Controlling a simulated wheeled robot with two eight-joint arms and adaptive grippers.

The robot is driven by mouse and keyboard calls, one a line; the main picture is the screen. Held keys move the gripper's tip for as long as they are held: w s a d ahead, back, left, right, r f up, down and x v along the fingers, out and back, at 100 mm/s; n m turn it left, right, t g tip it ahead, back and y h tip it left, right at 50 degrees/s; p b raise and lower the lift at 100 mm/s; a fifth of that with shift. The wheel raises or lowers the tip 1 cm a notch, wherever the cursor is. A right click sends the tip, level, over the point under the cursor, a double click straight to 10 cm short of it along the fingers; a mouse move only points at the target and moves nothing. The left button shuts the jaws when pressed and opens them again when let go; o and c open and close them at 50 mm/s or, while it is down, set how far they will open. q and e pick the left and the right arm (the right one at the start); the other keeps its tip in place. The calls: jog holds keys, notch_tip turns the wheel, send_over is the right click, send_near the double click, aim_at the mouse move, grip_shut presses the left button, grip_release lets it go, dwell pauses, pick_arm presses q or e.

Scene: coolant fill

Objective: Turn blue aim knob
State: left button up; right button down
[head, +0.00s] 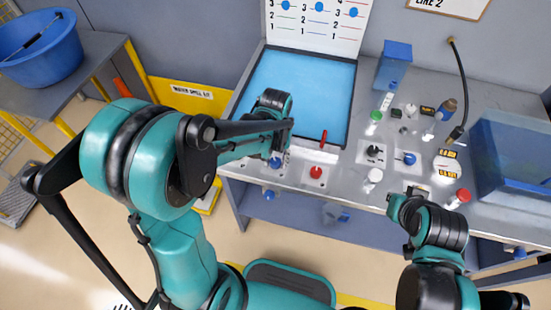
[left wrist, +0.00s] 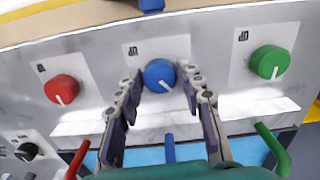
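The blue aim knob (left wrist: 160,75) sits on the metal panel, with a white pointer line toward its lower right. It also shows under my left gripper in the head view (head: 275,162). My left gripper (left wrist: 161,78) has one finger on each side of the knob. The fingers look spread a little wider than the knob, and contact is not clear. In the head view my left gripper (head: 279,148) is over the panel, its fingertips mostly hidden. My right gripper (head: 396,205) is near the bench's front edge at right; its fingers are too unclear to judge.
A red knob (left wrist: 62,90) and a green knob (left wrist: 269,62) flank the blue one. Red (left wrist: 77,158), blue (left wrist: 169,148) and green (left wrist: 272,147) levers stand close by. Bottles and caps crowd the bench's right side.

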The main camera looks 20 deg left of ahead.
pick_arm(q)
jog(key=shift+o, duration=0.3)
notch_tip(320, 180, up, 12)
dwell(0.5)
dwell(0.3)
jog(key=m+t, duration=0.1)
jog(key=t, duration=0.5)
send_near(275, 161)
jog(key=s+a+r, duration=0.2)
jog(key=s+r, duration=0.1)
jog(key=r, duration=0.2)
jog(key=shift+s+a+f+t, duration=0.3)
jog(key=shift+s+f+t, duration=0.05)
jog(key=shift+s+t, duration=0.3)
dwell(0.9)
